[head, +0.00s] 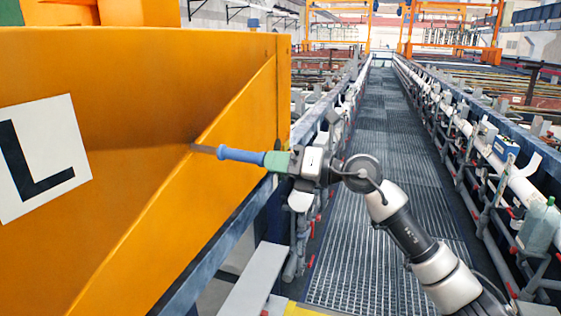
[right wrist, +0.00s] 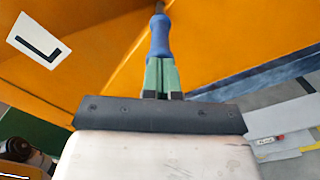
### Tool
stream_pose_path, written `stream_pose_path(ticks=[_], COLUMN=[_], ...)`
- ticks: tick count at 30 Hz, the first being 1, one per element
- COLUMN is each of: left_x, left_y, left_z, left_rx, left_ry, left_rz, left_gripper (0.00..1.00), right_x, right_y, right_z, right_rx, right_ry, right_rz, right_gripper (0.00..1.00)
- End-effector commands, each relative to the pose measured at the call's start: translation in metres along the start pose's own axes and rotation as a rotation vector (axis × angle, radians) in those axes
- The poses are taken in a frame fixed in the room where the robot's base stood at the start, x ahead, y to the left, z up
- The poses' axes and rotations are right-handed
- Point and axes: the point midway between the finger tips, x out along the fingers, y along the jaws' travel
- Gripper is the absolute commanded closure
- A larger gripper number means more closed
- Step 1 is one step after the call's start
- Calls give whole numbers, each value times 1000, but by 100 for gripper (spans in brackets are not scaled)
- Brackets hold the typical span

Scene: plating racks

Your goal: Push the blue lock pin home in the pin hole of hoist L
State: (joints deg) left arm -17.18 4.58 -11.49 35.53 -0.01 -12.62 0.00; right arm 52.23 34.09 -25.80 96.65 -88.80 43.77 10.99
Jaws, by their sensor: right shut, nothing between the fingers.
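Hoist L (head: 130,120) is the large orange body filling the left of the head view, with a white plate marked L (head: 40,160). The blue lock pin (head: 242,155) lies nearly level, its grey shaft meeting the orange face; part of the shaft shows outside. The pin hole itself cannot be made out. My right gripper (head: 267,160), with green fingers, is shut with nothing between them. Its fingertips are at the outer end of the blue handle, in line with it. The right wrist view shows the pin (right wrist: 159,38) straight ahead of the fingers. My left gripper is not in view.
A grated walkway (head: 375,160) runs away between blue rails and pipework. A plastic bottle (head: 540,225) stands on the right. Orange frames (head: 460,35) stand at the far end. The walkway is clear beyond my right arm.

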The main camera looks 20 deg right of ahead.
Motion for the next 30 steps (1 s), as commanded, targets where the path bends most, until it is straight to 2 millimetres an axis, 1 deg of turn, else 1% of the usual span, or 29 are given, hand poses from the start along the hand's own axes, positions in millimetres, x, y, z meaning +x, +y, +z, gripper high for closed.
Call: stream_pose_path(ticks=[30], left_x=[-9], left_y=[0], left_z=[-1], left_rx=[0], left_ry=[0], left_rz=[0], left_gripper=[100], right_x=[22], right_y=[0], right_z=[-1], right_rx=[1], right_ry=[3], right_rz=[0], right_gripper=[100])
